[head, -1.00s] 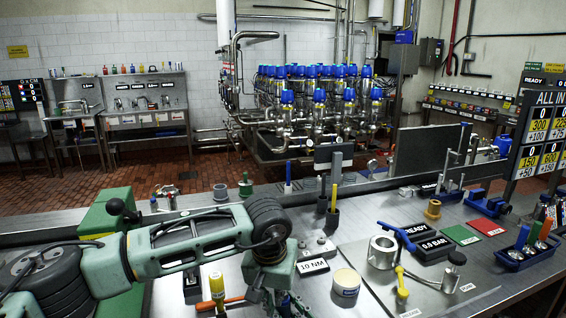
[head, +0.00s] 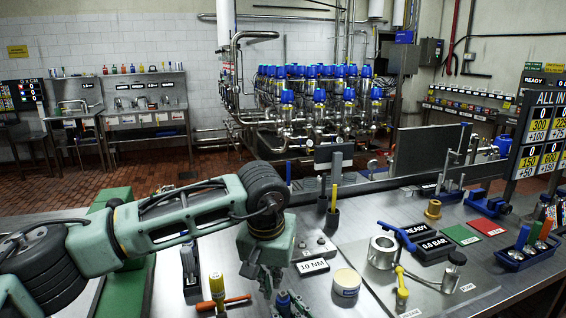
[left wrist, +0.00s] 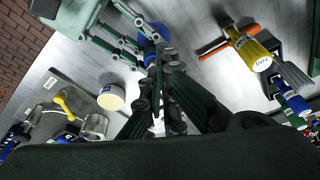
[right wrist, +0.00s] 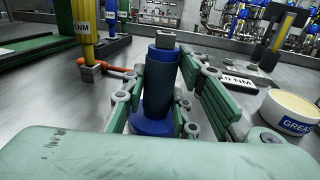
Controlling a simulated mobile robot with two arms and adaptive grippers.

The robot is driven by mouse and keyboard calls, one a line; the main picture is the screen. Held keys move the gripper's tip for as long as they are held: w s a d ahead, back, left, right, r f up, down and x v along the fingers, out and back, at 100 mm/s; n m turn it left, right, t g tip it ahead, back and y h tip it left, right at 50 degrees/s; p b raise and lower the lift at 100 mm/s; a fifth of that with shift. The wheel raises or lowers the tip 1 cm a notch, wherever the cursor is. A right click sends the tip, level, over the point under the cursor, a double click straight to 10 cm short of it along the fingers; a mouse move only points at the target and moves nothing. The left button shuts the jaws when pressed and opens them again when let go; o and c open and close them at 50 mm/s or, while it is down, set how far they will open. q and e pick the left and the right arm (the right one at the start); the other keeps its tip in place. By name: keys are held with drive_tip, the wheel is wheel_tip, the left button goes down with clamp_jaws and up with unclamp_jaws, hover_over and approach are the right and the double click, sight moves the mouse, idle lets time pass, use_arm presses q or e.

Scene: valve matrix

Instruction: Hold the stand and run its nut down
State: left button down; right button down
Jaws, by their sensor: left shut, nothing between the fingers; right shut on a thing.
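A blue stand (right wrist: 153,118) with a darker cylindrical body and a squared grey metal top (right wrist: 165,40) stands upright in the right wrist view. I cannot tell its nut apart clearly. My right gripper (right wrist: 155,100) is shut around the stand's body. The stand (left wrist: 150,36) also shows in the left wrist view, partly hidden by the fingers. In the head view its blue top (head: 284,299) shows at the bottom edge. My left gripper (head: 263,279) is shut and empty, pointing down above and beside the stand. Its fingers (left wrist: 160,105) are together in the left wrist view.
A white grease tub (head: 346,283) and a 10 NM sign (head: 313,266) are to the right. A metal cylinder fixture (head: 382,250) with a yellow lever is farther right.

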sight(280, 299)
use_arm(q)
drive_tip(key=shift+r, duration=0.1)
drive_tip(key=shift+d+f, duration=0.4)
drive_tip(key=shift+f, duration=0.6)
drive_tip(key=shift+d+f, duration=0.4)
drive_tip(key=shift+f, duration=0.65)
drive_tip(key=shift+d+f, duration=0.4)
drive_tip(key=shift+f, duration=0.6)
drive_tip(key=shift+w+f, duration=0.1)
drive_tip(key=shift+a, duration=0.65)
drive_tip(key=shift+w+a, duration=0.1)
drive_tip(key=shift+a, duration=0.1)
drive_tip(key=shift+w+a, duration=0.1)
drive_tip(key=shift+a, duration=0.05)
